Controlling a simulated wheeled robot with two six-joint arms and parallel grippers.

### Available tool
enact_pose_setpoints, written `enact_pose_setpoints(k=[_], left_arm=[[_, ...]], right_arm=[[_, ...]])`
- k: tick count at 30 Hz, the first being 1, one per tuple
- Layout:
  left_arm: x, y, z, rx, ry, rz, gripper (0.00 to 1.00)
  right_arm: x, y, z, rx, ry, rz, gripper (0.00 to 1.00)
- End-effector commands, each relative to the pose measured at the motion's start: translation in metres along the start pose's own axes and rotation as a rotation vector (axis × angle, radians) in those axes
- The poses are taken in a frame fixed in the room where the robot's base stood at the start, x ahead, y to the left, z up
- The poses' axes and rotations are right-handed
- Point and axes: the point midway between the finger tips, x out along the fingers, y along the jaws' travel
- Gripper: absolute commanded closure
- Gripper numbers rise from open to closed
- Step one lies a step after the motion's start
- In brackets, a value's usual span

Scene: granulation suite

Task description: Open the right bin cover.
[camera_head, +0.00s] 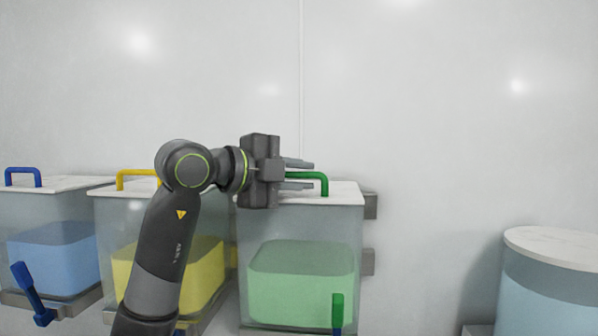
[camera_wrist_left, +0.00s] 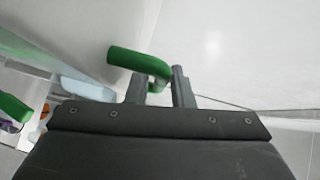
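The right bin is clear with green contents and has a pale cover (camera_head: 340,194) with a green handle (camera_head: 322,182). The cover lies flat on the bin. My left gripper (camera_head: 300,174) is just above this cover, its fingers pointing right and spread apart at the handle. In the left wrist view the green handle (camera_wrist_left: 140,61) is at the tips of the two fingers (camera_wrist_left: 160,86), and part of it shows in the gap between them. I cannot tell whether they touch it. My right gripper is out of view.
A bin with a yellow handle (camera_head: 134,174) stands to the left, partly behind my left arm, and one with a blue handle (camera_head: 22,171) farther left. A pale-lidded round drum (camera_head: 560,246) stands at the right. A plain wall is behind; the space above the bins is clear.

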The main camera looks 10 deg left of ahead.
Motion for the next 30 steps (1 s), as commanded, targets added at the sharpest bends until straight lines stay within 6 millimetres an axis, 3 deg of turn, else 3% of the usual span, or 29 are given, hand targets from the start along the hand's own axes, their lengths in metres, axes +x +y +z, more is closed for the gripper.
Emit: enact_pose_setpoints(k=[6, 12, 23, 30], left_arm=[[0.000, 0.000, 0.000, 0.000, 0.000, 0.000, 0.79], [0.000, 0.000, 0.000, 0.000, 0.000, 0.000, 1.00], [0.000, -0.003, 0.000, -0.005, 0.000, 0.006, 1.00], [0.000, -0.022, 0.000, -0.063, 0.000, 0.064, 1.00]], right_arm=[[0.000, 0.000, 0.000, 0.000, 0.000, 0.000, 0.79], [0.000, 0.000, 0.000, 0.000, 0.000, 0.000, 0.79], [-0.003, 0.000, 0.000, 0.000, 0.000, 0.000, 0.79], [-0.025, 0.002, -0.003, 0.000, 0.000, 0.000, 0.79]])
